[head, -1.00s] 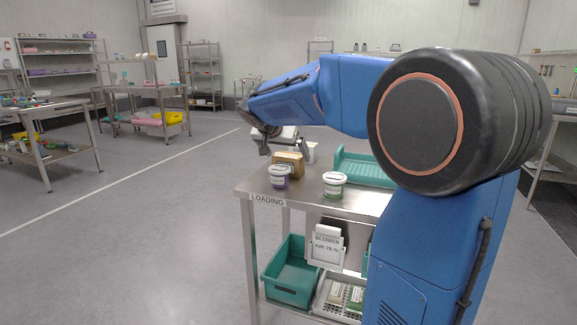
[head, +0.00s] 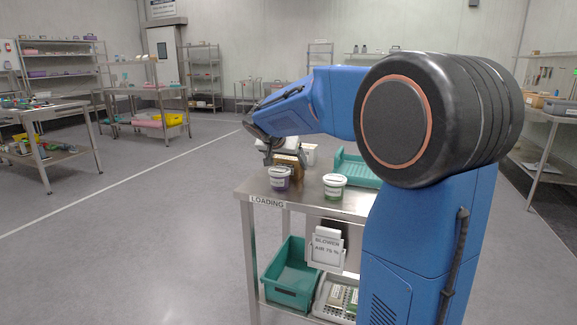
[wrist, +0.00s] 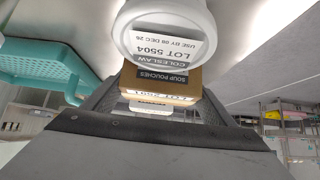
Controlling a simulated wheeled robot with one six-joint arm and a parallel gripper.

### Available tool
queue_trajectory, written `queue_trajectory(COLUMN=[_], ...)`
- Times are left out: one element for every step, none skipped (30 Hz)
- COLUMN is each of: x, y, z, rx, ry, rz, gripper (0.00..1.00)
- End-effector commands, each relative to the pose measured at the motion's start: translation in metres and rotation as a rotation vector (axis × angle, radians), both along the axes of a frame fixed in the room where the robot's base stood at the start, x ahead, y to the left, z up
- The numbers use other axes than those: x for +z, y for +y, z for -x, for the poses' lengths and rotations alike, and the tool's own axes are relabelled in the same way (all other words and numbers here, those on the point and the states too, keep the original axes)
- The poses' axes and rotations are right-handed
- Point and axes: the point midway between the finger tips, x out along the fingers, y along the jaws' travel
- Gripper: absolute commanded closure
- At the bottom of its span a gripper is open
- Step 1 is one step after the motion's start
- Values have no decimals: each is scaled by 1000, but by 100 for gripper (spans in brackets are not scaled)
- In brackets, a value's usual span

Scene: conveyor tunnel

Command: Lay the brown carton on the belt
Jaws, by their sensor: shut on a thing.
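The brown carton (head: 289,162) is at the far left part of the steel loading table. It also shows in the wrist view (wrist: 178,76), with a "SOUP POUCHES" label. My gripper (head: 284,157) has come down on the carton, and its jaws are shut on it. In the wrist view my gripper (wrist: 155,100) has a finger on either side of the carton. I cannot tell whether the carton still touches the table. I cannot make out a belt in either view.
A purple-filled tub (head: 279,178) stands close in front of the carton. A green-filled tub (head: 334,186) and a teal tray (head: 358,168) are to the right. A white container (head: 310,154) stands just behind the carton. The floor left of the table (head: 246,188) is clear.

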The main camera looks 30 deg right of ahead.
Motion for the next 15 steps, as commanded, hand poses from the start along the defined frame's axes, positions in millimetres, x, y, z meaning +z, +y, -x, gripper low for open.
queue_trajectory(x=[2,3,5,8,11,16,21,26,34,41,48,58,65,73,83], y=[0,0,0,0,0,0,0,0,0,0,0,0,0,0,0], z=[0,0,0,0,0,-1,-1,0,-1,-1,-1,0,-1,-1,-1], rx=[0,-1,-1,-1,-1,-1,-1,-1,0,-1,-1,-1,-1,-1,-1], ry=[-2,-1,-1,-2,-3,-3,-4,-4,-4,-5,-6,-5,-6,-5,-6], rz=[0,0,0,1,0,0,-1,-1,1,0,-1,0,0,1,-1], gripper=[55,55,55,55,55,55,55,55,55,55,55,55,55,55,55])
